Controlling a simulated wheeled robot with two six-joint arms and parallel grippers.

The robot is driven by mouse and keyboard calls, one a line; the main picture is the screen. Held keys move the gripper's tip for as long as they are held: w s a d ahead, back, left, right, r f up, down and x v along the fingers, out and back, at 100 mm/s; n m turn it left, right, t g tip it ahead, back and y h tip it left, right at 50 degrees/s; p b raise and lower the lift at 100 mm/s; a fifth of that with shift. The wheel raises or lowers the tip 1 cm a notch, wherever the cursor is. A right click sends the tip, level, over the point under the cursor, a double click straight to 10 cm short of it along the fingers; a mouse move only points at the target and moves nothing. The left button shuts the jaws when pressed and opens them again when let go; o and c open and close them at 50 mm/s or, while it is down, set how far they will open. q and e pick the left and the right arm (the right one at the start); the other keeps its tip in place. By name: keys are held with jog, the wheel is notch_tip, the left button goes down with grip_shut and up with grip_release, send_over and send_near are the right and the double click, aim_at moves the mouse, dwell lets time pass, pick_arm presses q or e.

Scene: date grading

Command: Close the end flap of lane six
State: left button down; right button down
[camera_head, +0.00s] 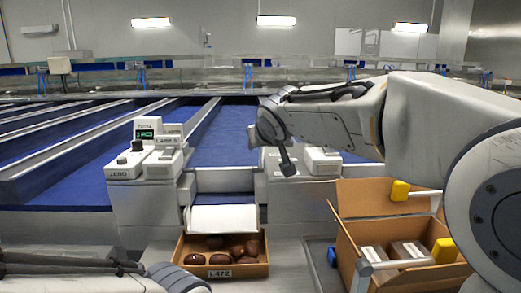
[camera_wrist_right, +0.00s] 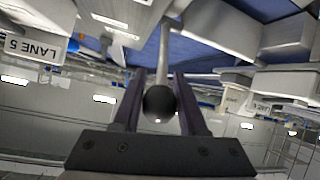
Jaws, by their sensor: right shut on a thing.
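My right gripper (camera_head: 286,168) reaches in from the right in the head view, over the front of a lane. In the right wrist view, the gripper (camera_wrist_right: 160,95) has its two dark fingers shut on a black ball knob (camera_wrist_right: 159,103) at the end of a pale rod (camera_wrist_right: 164,45). The knob is hard to make out in the head view. A white flap plate (camera_head: 222,218) hangs sloping at the lane's end, above a tray of brown dates (camera_head: 222,271). My left arm shows at the bottom left, but its gripper is out of view.
Blue lanes (camera_head: 225,140) run back.

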jog(key=shift+s+r, duration=0.1)
jog(key=shift+s, duration=0.05)
dwell(0.5)
jog(key=shift+c, duration=2.3)
grip_release()
jog(key=a+v, duration=0.1)
jog(key=v, duration=0.9)
jog(key=shift+s+d, duration=0.3)
jog(key=shift+d, duration=0.2)
